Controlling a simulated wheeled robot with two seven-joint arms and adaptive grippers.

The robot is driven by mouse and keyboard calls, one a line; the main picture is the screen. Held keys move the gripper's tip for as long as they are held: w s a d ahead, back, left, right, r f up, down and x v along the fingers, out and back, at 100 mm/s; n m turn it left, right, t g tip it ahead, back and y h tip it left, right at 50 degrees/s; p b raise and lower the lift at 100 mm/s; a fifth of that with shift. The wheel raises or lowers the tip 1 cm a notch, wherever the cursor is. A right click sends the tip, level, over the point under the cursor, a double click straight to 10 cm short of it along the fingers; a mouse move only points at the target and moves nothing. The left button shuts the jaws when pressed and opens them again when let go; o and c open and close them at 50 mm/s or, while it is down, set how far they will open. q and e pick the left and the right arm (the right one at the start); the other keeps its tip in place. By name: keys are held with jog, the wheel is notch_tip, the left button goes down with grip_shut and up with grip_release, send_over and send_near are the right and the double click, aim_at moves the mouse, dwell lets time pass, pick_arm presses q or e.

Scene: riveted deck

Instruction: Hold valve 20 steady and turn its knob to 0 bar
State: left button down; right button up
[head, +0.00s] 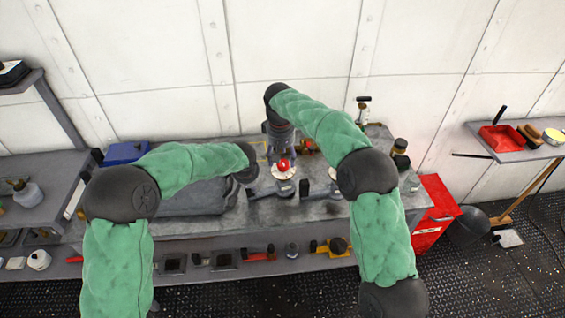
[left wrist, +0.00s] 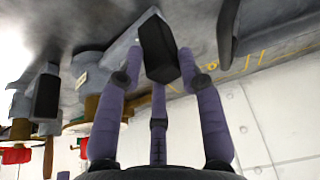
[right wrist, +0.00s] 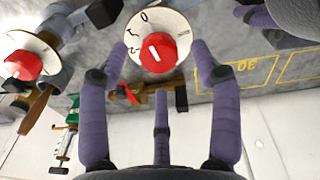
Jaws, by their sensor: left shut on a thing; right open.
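The valve has a red knob (head: 284,165) on a white dial (head: 283,174) and stands on the bench. In the right wrist view a white line on the knob (right wrist: 155,52) slants roughly toward the 0 on the dial (right wrist: 174,22). My right gripper (right wrist: 160,62) is open, with its fingers on either side of the knob; contact is unclear.
A second valve with a red knob (right wrist: 22,66) stands close by. Yellow outlines with a number (right wrist: 245,72) mark the bench. A blue box (head: 124,152) is at the bench's left and a red box (head: 434,212) at its right. The white wall is behind.

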aim_at(281, 165)
pick_arm(q)
jog(key=shift+f, duration=0.15)
pick_arm(e)
notch_tip(281, 165, up, 8)
jog(key=shift+s+a+r, duration=0.2)
jog(key=shift+s+r, duration=0.05)
jog(key=shift+s, duration=0.05)
pick_arm(q)
jog(key=c, duration=0.7)
grip_release()
